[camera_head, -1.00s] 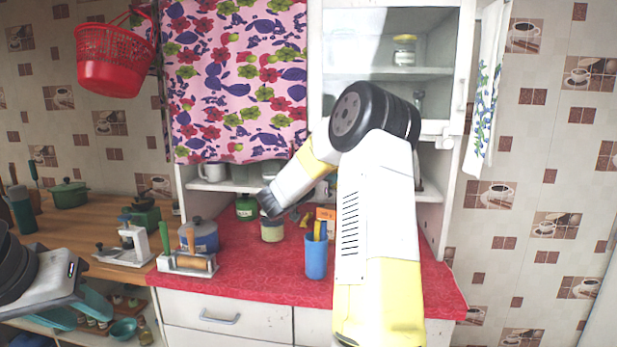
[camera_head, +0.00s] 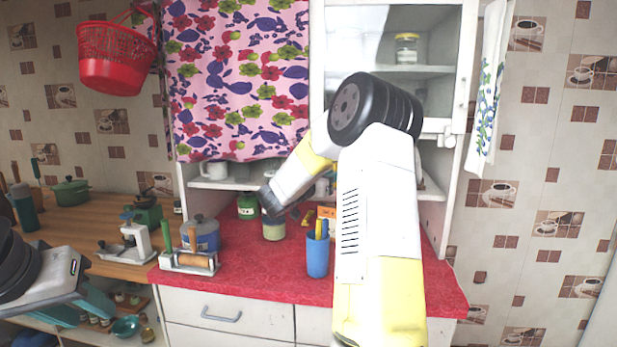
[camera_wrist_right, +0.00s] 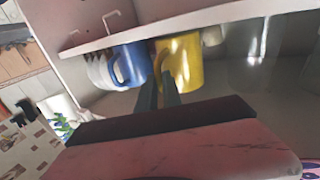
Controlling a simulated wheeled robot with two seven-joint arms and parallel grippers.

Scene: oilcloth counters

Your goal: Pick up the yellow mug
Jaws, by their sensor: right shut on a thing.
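The yellow mug (camera_wrist_right: 181,62) shows in the right wrist view beside a blue mug (camera_wrist_right: 131,64), close to a white shelf edge. My right gripper (camera_wrist_right: 163,76) has its two dark fingers close together at the yellow mug's near left side, shut on it, seemingly at its handle. In the head view my right arm covers the right gripper's fingertips and I cannot make out the yellow mug. My left gripper (camera_head: 88,306) is at the lower left, away from the mugs; its finger gap is not clear.
The white shelf (camera_wrist_right: 205,22) runs close by the mugs. On the red counter (camera_head: 250,278) stand a blue cup with utensils (camera_head: 317,256), a jar (camera_head: 273,230), a blue pot (camera_head: 201,235) and a slicer-like tool (camera_head: 190,262). A red basket (camera_head: 117,62) hangs upper left.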

